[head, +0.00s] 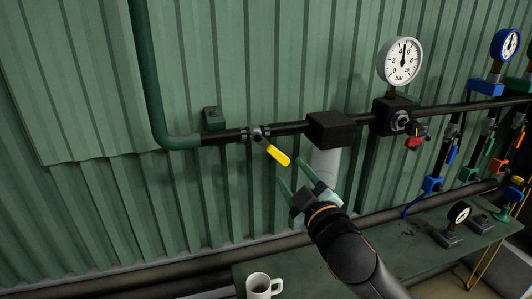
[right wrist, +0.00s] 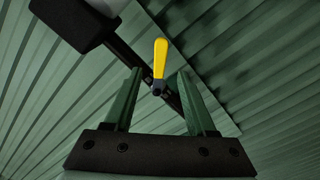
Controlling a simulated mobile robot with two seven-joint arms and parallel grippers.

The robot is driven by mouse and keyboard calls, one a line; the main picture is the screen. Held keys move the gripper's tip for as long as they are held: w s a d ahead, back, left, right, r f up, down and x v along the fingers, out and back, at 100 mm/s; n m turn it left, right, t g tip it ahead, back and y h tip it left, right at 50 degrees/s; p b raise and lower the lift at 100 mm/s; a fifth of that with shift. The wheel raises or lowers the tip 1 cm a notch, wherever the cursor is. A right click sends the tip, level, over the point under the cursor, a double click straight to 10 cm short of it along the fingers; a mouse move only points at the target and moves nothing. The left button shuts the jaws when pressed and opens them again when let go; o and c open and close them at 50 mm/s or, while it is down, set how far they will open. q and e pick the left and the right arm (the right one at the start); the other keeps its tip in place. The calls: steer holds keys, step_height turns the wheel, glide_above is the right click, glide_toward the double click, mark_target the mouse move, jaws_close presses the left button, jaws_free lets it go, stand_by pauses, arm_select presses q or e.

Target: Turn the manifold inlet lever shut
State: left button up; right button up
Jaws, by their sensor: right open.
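The yellow inlet lever (head: 277,154) sits on a valve (head: 257,133) in the dark horizontal pipe at the left part of the manifold. The lever slants down and to the right, across the pipe's line. My right gripper (head: 298,175) is open and empty, just below and right of the lever tip, apart from it. In the right wrist view the lever (right wrist: 160,60) shows beyond and between the two green fingers of the gripper (right wrist: 158,92). My left gripper does not show.
A black block (head: 332,129) and a white-faced gauge (head: 400,62) are on the pipe right of the lever. A red lever (head: 414,142) and coloured valves stand farther right. A white mug (head: 260,286) and a small gauge (head: 458,214) are on the bench (head: 395,250) below.

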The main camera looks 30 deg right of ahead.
mark_target(275, 151)
steer(key=p+x, duration=0.1)
steer(key=x, duration=1.1)
jaws_close()
stand_by(1.2)
